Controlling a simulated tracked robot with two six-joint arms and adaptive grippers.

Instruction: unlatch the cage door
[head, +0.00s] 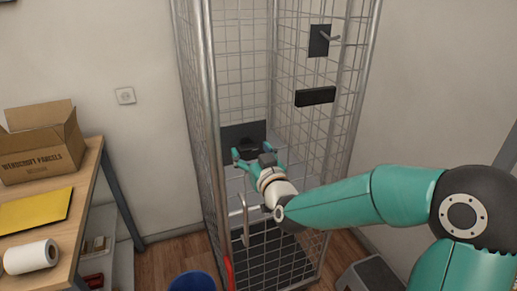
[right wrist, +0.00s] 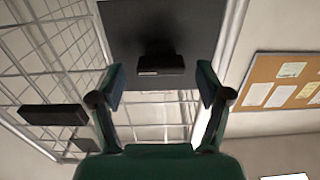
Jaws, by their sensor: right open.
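A tall wire-mesh cage (head: 213,115) with metal posts stands in the middle of the head view. A dark plate (head: 238,130) with a black block (head: 248,146) shows just beyond my right gripper (head: 258,156). In the right wrist view, the plate (right wrist: 125,22) and block (right wrist: 160,63) lie ahead, between and beyond the fingers of my right gripper (right wrist: 161,85). That gripper is open and empty. Whether the block is the latch, I cannot tell. On the mesh at right are a dark plate with a grey lever (head: 330,37) and a black bar (head: 315,96). My left gripper is not in view.
A grey upright handle (head: 244,218) is on the cage's front, below my right wrist. A wooden table (head: 86,185) with a cardboard box (head: 42,150) stands at left. A blue bin (head: 192,282) is on the floor. A cork board (right wrist: 275,82) hangs at right.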

